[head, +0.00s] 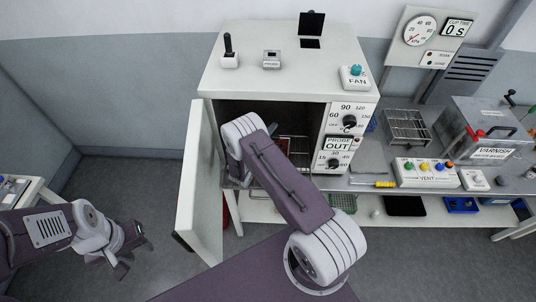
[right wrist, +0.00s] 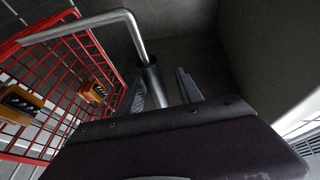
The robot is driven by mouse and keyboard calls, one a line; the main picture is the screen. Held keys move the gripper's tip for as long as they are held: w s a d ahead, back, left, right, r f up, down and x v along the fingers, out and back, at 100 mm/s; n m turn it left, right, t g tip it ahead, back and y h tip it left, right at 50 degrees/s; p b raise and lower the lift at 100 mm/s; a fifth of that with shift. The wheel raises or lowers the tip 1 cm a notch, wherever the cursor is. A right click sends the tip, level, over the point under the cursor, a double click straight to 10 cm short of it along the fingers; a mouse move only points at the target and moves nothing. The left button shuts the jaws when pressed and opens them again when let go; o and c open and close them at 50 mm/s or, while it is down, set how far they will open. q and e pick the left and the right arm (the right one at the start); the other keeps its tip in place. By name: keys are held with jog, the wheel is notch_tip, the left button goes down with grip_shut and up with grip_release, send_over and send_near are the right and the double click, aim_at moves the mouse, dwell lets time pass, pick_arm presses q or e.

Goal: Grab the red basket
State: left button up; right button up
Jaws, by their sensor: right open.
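The red basket (right wrist: 72,75) is a wire basket at the left of the right wrist view. It holds brown-orange blocks with dark tops (right wrist: 20,103). A bent grey metal handle (right wrist: 85,24) rises over it, and its downward leg comes between the fingers of my right gripper (right wrist: 163,90). These fingers are apart; whether either touches the handle I cannot tell. In the head view my right arm reaches into the open white oven (head: 275,85) and hides its gripper and most of the inside. My left gripper (head: 134,256) is at the lower left, fingers apart and empty.
The oven door (head: 203,185) stands open to the left of my right arm. The floor (head: 125,185) left of the door is clear.

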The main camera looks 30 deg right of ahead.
jog(key=shift+w+d+f, duration=0.15)
jog(key=shift+d, duration=0.15)
jog(key=shift+c, duration=0.2)
jog(key=shift+a, duration=0.1)
grip_shut()
dwell(0.9)
